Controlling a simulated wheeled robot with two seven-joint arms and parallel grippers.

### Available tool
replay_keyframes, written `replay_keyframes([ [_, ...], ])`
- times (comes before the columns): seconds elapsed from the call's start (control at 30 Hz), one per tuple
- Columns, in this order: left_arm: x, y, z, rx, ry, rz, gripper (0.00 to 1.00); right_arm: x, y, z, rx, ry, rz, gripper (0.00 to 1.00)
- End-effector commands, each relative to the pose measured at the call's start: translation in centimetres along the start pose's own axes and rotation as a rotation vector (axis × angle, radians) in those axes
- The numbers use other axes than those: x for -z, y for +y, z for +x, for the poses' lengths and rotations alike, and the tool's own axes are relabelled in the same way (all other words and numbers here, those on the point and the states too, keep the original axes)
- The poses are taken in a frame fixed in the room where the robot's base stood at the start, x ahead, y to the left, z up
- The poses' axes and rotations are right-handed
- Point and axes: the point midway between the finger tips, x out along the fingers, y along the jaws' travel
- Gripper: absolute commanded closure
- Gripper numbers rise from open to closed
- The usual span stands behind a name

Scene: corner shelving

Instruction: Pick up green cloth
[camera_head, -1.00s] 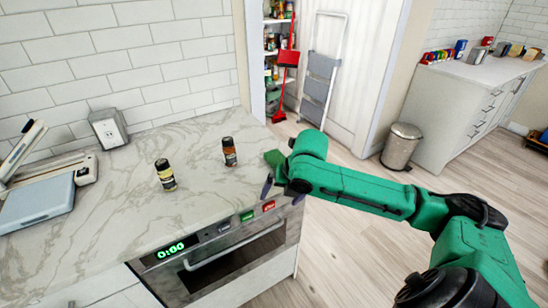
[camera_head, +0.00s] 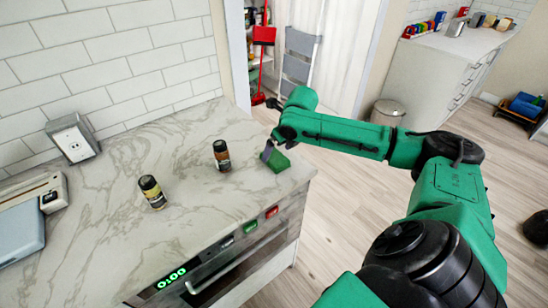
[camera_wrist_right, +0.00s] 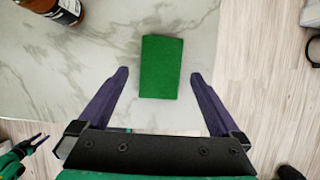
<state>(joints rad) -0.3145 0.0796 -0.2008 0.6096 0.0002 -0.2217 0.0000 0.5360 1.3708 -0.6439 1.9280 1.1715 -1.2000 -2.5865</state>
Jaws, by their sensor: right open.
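The green cloth (camera_head: 280,164) lies on the marble counter near its right end, as a small flat rectangle. In the right wrist view the cloth (camera_wrist_right: 161,60) sits centred ahead of the jaws. My right gripper (camera_head: 270,149) is at the cloth in the head view, partly hiding it. In the right wrist view this gripper (camera_wrist_right: 160,76) is open, with a purple finger on each side of the cloth and gaps between. The fingers' height above the counter is unclear. At the wrist view's lower left, part of what looks like my left gripper (camera_wrist_right: 38,140) shows small.
A brown-labelled bottle (camera_head: 222,155) stands left of the cloth, and a yellow-labelled jar (camera_head: 152,192) farther left. The counter's front edge and right end are close to the cloth.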

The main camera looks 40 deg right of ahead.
Motion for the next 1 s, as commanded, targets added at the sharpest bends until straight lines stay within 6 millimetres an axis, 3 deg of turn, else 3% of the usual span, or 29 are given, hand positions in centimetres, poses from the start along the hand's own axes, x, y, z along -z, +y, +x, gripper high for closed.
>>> replay_keyframes([
  [0.1, 2.5, -0.3, -1.2, 0.005, 0.04, 0.001, 0.5, -0.3, 0.0, 2.2, -0.004, 0.004, 0.003, 0.0],
  [0.23, 3.0, -0.4, -1.2, 0.005, 0.048, 0.001, 0.5, -0.2, -0.1, 3.9, -0.001, 0.001, 0.0, 0.0],
  [0.5, 1.6, -0.2, -1.1, 0.003, 0.026, 0.0, 0.5, -0.2, -0.1, 4.0, 0.0, 0.001, -0.001, 0.0],
  [0.9, 1.6, -0.2, -1.7, 0.003, 0.025, -0.001, 0.5, -0.1, -0.1, 4.3, 0.0, 0.001, 0.001, 0.0],
  [0.93, 1.6, -0.2, -1.6, 0.003, 0.025, -0.001, 0.5, -0.1, -0.1, 4.3, 0.0, 0.001, 0.001, 0.08],
  [1.0, 1.6, -0.2, -1.6, 0.003, 0.025, -0.001, 0.5, -0.1, -0.1, 4.3, 0.0, 0.001, 0.0, 0.34],
])
